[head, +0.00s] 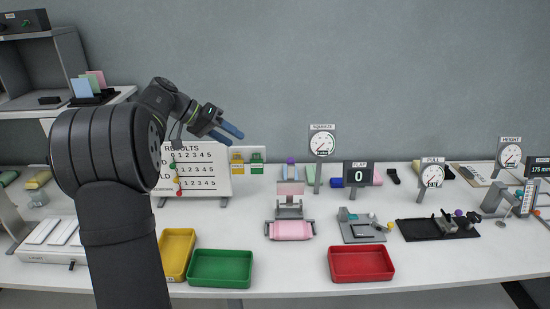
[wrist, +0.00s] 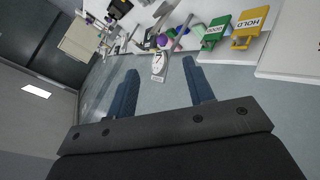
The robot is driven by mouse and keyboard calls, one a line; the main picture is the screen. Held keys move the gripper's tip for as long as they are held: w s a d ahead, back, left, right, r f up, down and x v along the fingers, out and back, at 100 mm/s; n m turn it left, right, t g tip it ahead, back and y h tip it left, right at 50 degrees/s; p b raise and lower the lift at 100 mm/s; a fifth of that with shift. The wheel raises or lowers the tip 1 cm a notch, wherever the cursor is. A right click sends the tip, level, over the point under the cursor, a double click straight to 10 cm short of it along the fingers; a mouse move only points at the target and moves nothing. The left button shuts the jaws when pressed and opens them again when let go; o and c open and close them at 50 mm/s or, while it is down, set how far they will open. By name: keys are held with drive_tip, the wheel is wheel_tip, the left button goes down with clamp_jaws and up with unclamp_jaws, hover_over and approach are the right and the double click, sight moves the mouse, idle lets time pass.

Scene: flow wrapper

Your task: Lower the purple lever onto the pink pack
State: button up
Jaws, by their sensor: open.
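The purple lever knob (head: 290,161) stands raised at the top of a grey press (head: 289,208) in the middle of the table. A pink pack (head: 291,229) lies at the front of the press, below and apart from the knob. A pale pink part (head: 290,188) shows between them. My gripper (head: 233,132) is open and empty, high up to the left of the press. In the wrist view its blue fingers (wrist: 161,70) are spread wide with nothing held. A purple shape (wrist: 163,40) there is probably the knob; the pack is not clear in that view.
A squeeze dial (head: 322,142) and a play counter (head: 358,174) stand right of the press. Green (head: 220,284), yellow (head: 176,238) and red (head: 361,279) trays line the front. A results board (head: 196,168) stands behind left. The space around my gripper is clear.

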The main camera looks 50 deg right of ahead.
drive_tip(key=w+d+f+m+g, duration=0.2)
drive_tip(key=d, duration=0.2)
hover_over(290, 183)
drive_tip(key=w+d, duration=0.2)
drive_tip(key=w, duration=0.2)
wheel_tip(290, 183, down, 9)
drive_tip(key=shift+a+h, duration=0.15)
drive_tip(key=shift+h, duration=0.15)
clamp_jaws()
